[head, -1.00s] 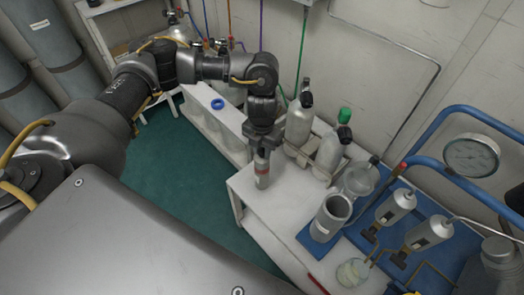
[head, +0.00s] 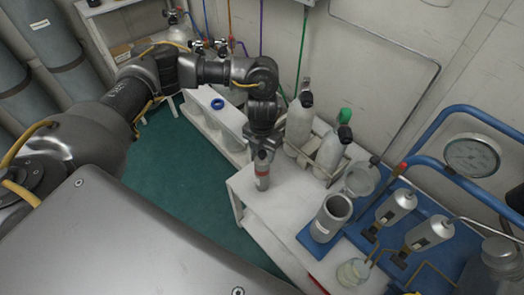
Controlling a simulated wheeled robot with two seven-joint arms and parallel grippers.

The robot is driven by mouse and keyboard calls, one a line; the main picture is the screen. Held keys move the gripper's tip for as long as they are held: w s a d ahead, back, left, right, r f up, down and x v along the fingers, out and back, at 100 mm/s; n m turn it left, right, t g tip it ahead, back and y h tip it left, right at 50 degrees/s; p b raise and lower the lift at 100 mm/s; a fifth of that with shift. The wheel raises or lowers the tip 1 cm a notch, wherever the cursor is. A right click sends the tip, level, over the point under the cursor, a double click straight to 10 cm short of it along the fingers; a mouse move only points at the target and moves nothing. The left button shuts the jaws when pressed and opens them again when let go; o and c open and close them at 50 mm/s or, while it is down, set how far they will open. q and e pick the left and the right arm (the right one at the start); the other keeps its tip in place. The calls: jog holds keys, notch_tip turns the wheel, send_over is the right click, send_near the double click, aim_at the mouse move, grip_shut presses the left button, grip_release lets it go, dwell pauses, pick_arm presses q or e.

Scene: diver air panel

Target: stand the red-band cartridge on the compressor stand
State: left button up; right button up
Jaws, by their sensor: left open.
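The red-band cartridge (head: 262,181) is a small grey cylinder with a red band, upright at the left end of the white bench (head: 278,205). Its foot appears to be on the bench top, though contact is hard to tell. My left gripper (head: 262,157) points down over it, open, with its fingers around or beside the cartridge's upper part, which they partly hide. I cannot tell which surface is the compressor stand. My right gripper is not in view.
A rack with grey bottles (head: 299,124) stands close to the right of my left gripper.

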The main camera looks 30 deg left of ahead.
pick_arm(q)
notch_tip(320, 180, up, 12)
jog(key=shift+p, duration=0.4)
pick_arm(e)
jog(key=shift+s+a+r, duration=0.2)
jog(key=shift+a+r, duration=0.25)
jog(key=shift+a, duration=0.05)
pick_arm(q)
jog(key=shift+r, duration=0.1)
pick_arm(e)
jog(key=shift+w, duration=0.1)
